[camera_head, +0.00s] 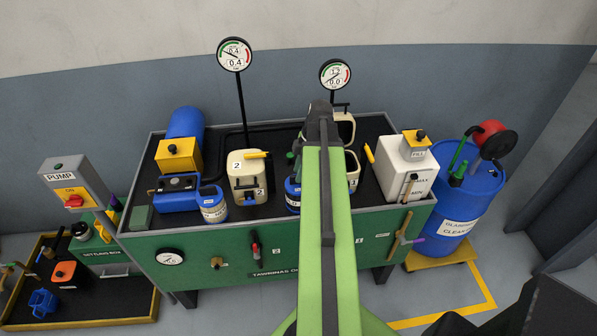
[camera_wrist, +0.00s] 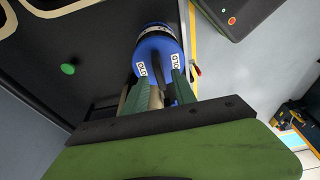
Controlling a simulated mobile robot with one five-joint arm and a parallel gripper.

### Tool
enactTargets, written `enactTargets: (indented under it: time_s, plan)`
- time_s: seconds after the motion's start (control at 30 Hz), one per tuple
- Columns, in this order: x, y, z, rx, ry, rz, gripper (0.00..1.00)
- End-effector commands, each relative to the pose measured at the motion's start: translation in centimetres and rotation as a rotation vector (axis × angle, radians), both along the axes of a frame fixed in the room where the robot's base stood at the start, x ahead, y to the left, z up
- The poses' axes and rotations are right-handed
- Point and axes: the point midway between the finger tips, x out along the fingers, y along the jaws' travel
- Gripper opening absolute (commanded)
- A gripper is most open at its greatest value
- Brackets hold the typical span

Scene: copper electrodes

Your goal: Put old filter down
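The old filter, a blue canister marked OLD (camera_wrist: 150,47), is in the upper middle of the wrist view. A blue canister (camera_head: 293,196), probably the same one, stands near the bench's front edge in the head view, partly hidden by my arm. My gripper (camera_wrist: 160,76) has its two green fingers apart at the canister's blue end. A dark fin on that end lies between the fingertips, with small gaps seeming to show on both sides. In the head view my gripper is mostly hidden behind my arm. Another blue canister with a white label (camera_head: 213,207) stands further left.
The green bench (camera_head: 200,250) has a black top with a raised rim. A cream housing marked 2 (camera_head: 246,177), a second cream housing (camera_head: 352,170) and a white box (camera_head: 405,168) crowd it. A blue drum (camera_head: 465,205) stands to the right.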

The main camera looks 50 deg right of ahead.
Motion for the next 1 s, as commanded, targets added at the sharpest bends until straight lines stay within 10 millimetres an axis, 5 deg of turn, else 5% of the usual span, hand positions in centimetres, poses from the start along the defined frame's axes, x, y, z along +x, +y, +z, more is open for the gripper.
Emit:
enactTargets:
  time_s: [0.3,0.5,0.9,1.0]
  plan:
    - [-1.0,-1.2,7.5,0.000,0.000,-0.001,0.32]
    - [-1.6,-1.9,10.7,0.000,0.000,0.000,0.32]
    - [-1.7,-2.0,10.8,0.001,0.001,0.000,0.32]
    - [-0.4,-0.3,10.8,0.004,0.018,-0.023,0.32]
